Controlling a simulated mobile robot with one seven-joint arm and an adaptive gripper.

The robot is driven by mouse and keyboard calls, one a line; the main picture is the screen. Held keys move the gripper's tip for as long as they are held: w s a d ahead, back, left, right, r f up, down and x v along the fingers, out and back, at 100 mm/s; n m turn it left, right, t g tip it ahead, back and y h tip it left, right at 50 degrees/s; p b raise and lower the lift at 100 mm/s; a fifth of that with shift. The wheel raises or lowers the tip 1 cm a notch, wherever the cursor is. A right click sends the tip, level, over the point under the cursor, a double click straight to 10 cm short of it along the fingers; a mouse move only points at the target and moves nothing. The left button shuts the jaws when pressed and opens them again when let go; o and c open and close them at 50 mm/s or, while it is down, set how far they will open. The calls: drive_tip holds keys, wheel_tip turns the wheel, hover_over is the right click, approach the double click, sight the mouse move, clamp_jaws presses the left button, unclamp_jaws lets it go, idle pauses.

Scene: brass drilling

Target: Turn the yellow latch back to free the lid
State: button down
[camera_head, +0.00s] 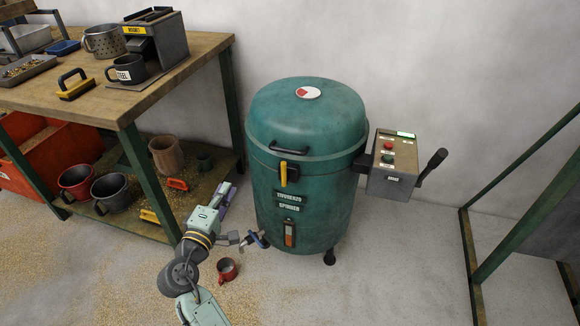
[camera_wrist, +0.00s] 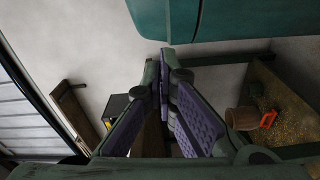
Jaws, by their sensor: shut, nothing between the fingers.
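The yellow latch (camera_head: 283,175) hangs straight down from a dark mount on the front of the green drum (camera_head: 310,215), just below the lid's rim. The domed green lid (camera_head: 285,108) sits closed on the drum, with a dark handle (camera_head: 289,150) above the latch. My gripper (camera_head: 229,187) is left of the drum and a little lower than the latch, apart from it. In the wrist view its purple-padded fingers (camera_wrist: 165,62) come together at the tips with nothing between them. The green drum's side (camera_wrist: 235,18) shows at the top there; the latch is not visible.
A control box (camera_head: 391,165) with buttons and a lever juts from the drum's right side. A wooden workbench (camera_head: 190,55) stands at left, with pots and a brush on its lower shelf. A red mug (camera_head: 228,268) is on the floor near my arm.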

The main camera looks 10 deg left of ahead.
sight(285, 171)
drive_tip(key=w+d+f+h+p, duration=0.1)
drive_tip(key=w+d+p, duration=0.3)
drive_tip(key=w+d, duration=0.4)
drive_tip(key=w, duration=0.2)
drive_tip(key=shift+w+f+h, duration=0.3)
drive_tip(key=shift+f, duration=0.05)
